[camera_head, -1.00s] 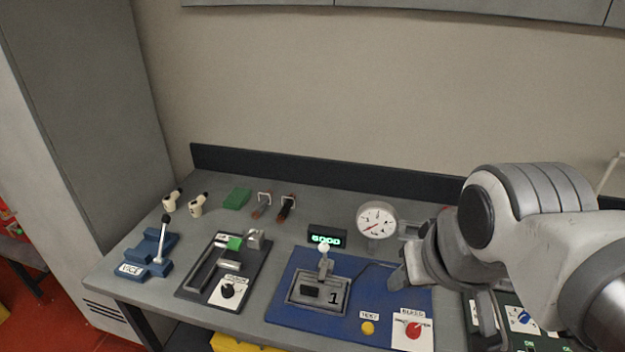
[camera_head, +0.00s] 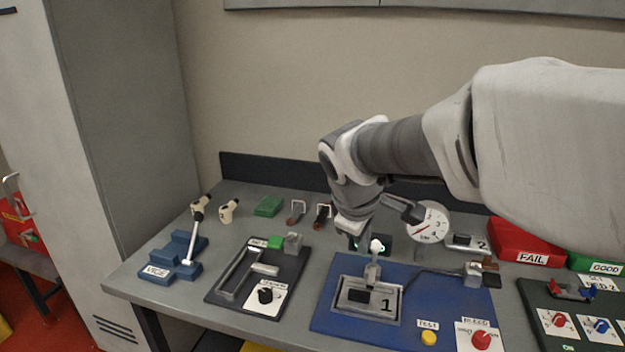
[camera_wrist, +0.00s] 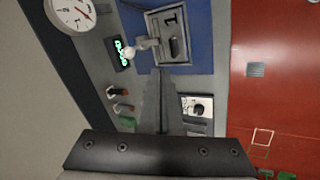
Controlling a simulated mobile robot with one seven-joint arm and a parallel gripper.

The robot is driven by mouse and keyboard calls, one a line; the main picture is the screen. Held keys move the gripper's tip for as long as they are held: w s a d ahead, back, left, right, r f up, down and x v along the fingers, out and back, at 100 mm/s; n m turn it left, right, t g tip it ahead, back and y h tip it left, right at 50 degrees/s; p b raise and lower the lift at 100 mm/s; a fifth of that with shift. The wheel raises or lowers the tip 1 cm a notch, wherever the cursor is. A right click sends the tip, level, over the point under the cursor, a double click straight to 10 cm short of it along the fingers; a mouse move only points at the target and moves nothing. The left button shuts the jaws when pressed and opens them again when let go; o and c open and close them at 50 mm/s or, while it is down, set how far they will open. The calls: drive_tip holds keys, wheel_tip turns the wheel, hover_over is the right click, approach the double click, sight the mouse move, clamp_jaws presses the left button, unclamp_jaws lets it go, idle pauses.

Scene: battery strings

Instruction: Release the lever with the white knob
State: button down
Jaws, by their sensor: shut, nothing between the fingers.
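The lever with the white knob (camera_head: 376,246) stands up at the back of the grey fixture marked 1 (camera_head: 368,310) on the blue mat. In the wrist view the white knob (camera_wrist: 129,53) is just left of and beyond my fingertips, apart from them. The fixture (camera_wrist: 188,38) holds a dark block (camera_wrist: 174,47). My gripper (camera_head: 357,242) points down just behind and left of the knob in the head view. In the wrist view my gripper (camera_wrist: 159,72) is shut and empty. Its exact height over the bench is hard to tell.
A dial gauge (camera_head: 430,222) stands right of my gripper. A lit display (camera_wrist: 120,53) is beside the knob, mostly hidden by my gripper in the head view. A blue vice (camera_head: 172,260) and a dark fixture (camera_head: 288,277) lie left. Red FAIL bin (camera_head: 527,237) is right.

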drive_tip(key=shift+w+a+f, duration=0.25)
drive_tip(key=shift+w+f, duration=0.05)
drive_tip(key=w+d+f+b, duration=0.1)
drive_tip(key=w+d+f, duration=0.3)
drive_tip(key=w+f, duration=0.3)
drive_tip(key=shift+w+f, duration=0.15)
drive_tip(key=shift+f, duration=0.45)
drive_tip(key=shift+r, duration=0.1)
